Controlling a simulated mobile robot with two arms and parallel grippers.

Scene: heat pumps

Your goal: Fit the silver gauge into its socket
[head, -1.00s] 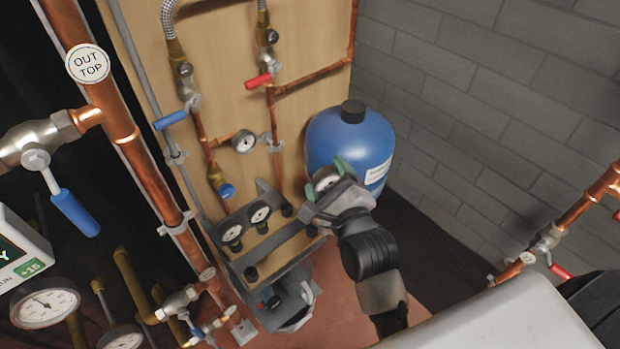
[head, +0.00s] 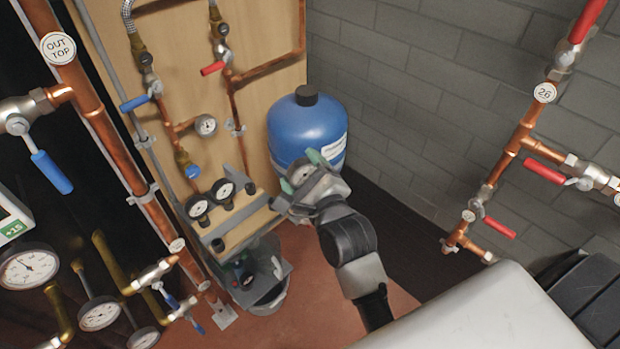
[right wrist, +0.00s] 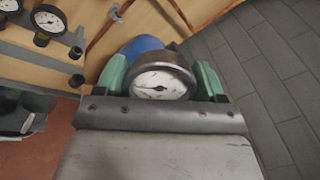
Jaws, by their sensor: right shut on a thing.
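My right gripper (head: 314,168) is shut on a round gauge with a white dial (head: 301,173), in front of the blue tank. In the right wrist view the gauge (right wrist: 160,82) sits between the two green fingertips of the gripper (right wrist: 162,76), its dial facing the camera and its rim dark grey to silver. Its lower part is hidden behind the gripper body. A wooden rack (head: 236,225) stands to the left of the gripper, with two dark-rimmed gauges (head: 223,191) on it. A small black fitting (head: 250,188) on the rack shows no gauge; the wrist view also shows a black fitting (right wrist: 76,52).
The blue tank (head: 306,130) stands close behind the gripper. A wooden panel (head: 262,100) with copper pipes and valves rises behind the rack. A grey bucket (head: 270,290) is below the rack. More copper pipes (head: 512,150) run along the brick wall at right.

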